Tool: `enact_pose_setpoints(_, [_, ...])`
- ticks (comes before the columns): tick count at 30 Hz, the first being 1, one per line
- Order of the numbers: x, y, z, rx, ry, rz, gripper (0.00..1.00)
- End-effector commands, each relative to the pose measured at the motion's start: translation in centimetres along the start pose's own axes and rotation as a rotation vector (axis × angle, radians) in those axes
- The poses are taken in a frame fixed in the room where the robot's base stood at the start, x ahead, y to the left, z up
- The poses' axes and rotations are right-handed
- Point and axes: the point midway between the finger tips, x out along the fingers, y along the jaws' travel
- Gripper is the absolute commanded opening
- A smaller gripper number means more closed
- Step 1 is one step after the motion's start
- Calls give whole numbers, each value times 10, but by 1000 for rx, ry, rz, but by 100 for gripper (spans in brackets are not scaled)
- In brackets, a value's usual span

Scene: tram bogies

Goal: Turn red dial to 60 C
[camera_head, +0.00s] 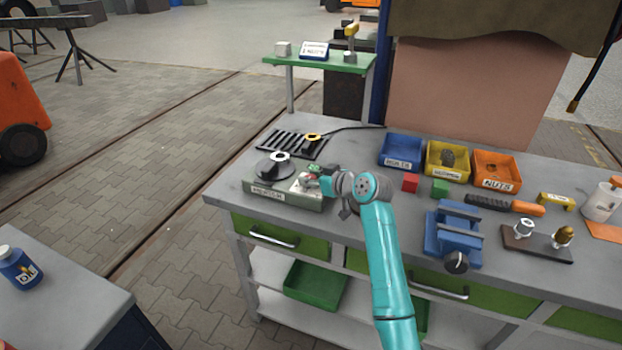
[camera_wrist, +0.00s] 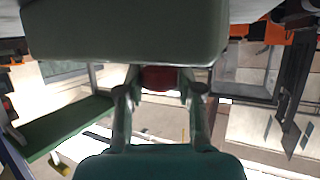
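The red dial (camera_wrist: 160,78) shows in the wrist view between my fingertips, against the side of a grey-green box (camera_wrist: 125,35). In the head view this box is the heater unit (camera_head: 284,197) at the bench's left end, with a black round top and a ring on it. My gripper (camera_head: 312,180) reaches the unit's right part from the right. In the wrist view my gripper (camera_wrist: 161,82) has one finger on each side of the dial, close against it, and looks shut on it. The dial's pointer and scale are hidden or too small to read.
A slotted black rack (camera_head: 287,143) lies behind the unit. To the right are a blue bin (camera_head: 402,150), a yellow bin (camera_head: 447,160), an orange bin (camera_head: 497,171), a red block (camera_head: 410,183), a green block (camera_head: 440,187) and a blue vise (camera_head: 452,235).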

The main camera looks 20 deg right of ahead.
Motion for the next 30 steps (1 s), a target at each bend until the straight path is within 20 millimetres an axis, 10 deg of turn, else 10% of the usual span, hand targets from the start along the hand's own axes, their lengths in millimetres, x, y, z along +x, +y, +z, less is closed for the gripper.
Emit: enact_pose_setpoints(30, [1, -4, -1, 182, 1, 446, 1])
